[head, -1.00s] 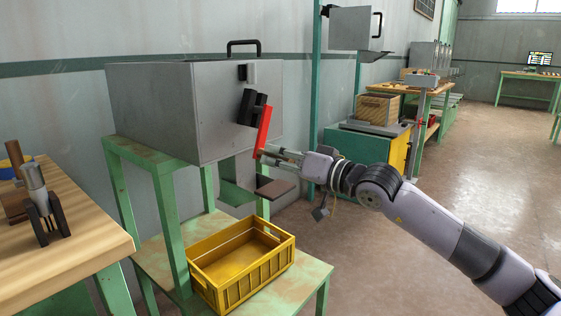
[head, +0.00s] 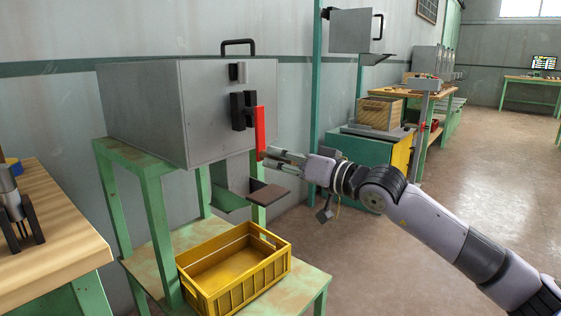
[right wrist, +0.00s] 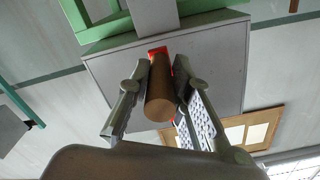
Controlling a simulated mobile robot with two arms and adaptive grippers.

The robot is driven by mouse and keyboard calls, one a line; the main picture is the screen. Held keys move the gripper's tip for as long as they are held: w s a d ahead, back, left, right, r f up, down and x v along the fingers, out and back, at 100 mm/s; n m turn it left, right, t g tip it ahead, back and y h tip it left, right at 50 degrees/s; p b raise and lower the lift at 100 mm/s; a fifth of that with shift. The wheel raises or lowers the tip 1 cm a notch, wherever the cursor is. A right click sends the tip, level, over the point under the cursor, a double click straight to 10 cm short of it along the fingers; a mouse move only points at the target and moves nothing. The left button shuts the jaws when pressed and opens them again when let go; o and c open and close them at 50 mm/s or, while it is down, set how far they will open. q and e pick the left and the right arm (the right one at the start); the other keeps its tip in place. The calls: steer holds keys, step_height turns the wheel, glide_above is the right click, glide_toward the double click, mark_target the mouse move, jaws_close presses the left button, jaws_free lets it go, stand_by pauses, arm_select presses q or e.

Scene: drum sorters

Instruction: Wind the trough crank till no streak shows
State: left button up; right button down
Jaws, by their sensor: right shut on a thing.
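A grey metal box (head: 228,115) stands on a green frame. On its front is the crank, with a black hub (head: 238,112) and a red arm (head: 260,130) that hangs almost straight down. My right gripper (head: 268,157) is at the lower end of the red arm. In the right wrist view its fingers are shut around the crank's brown round handle (right wrist: 160,95). A green trough (head: 230,198) with a brown flat piece (head: 268,195) juts out below the box. I cannot make out a streak.
A yellow crate (head: 232,290) sits on the green stand's lower shelf, under the trough. A green cabinet (head: 370,150) stands behind my right arm. The floor at right is clear.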

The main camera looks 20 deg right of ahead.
steer(key=shift+r, duration=0.25)
steer(key=c, duration=1.4)
jaws_free()
steer(key=shift+f, duration=0.15)
steer(key=shift+c, duration=0.2)
steer(key=shift+s, duration=0.1)
steer(key=shift+s+d+f, duration=0.1)
steer(key=shift+s+d, duration=0.2)
steer(key=shift+s, duration=0.15)
steer(key=v, duration=1)
steer(key=shift+s+d, duration=0.15)
steer(key=shift+s, duration=0.2)
